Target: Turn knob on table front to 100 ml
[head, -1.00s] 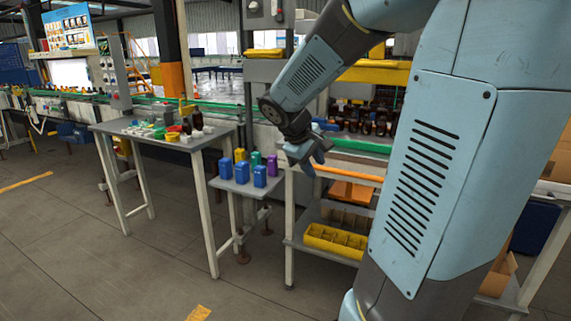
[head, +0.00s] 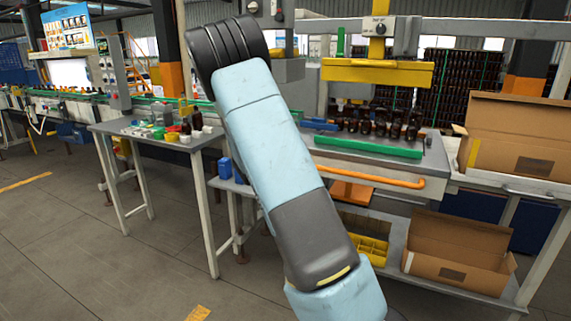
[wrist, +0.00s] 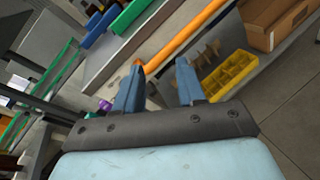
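My gripper (wrist: 160,68) is open in the wrist view, its two blue fingers apart with nothing between them. It points toward the front of the filling table (head: 430,165), which has an orange bar (head: 370,176) along its front edge. The bar also shows in the wrist view (wrist: 185,40), running just beyond the fingertips; I cannot tell whether they touch. In the head view my arm hides the gripper and part of the table front. A dark round knob (head: 380,28) sits on the grey housing above the yellow beam. No knob is clearly visible on the table front, and no dial reading is legible.
Amber bottles (head: 380,122) stand on the filling table behind a green bar (head: 368,147). A yellow divided bin (wrist: 229,73) and an open carton (head: 455,255) are on the lower shelf. A side table (head: 165,140) stands left. The floor at front left is clear.

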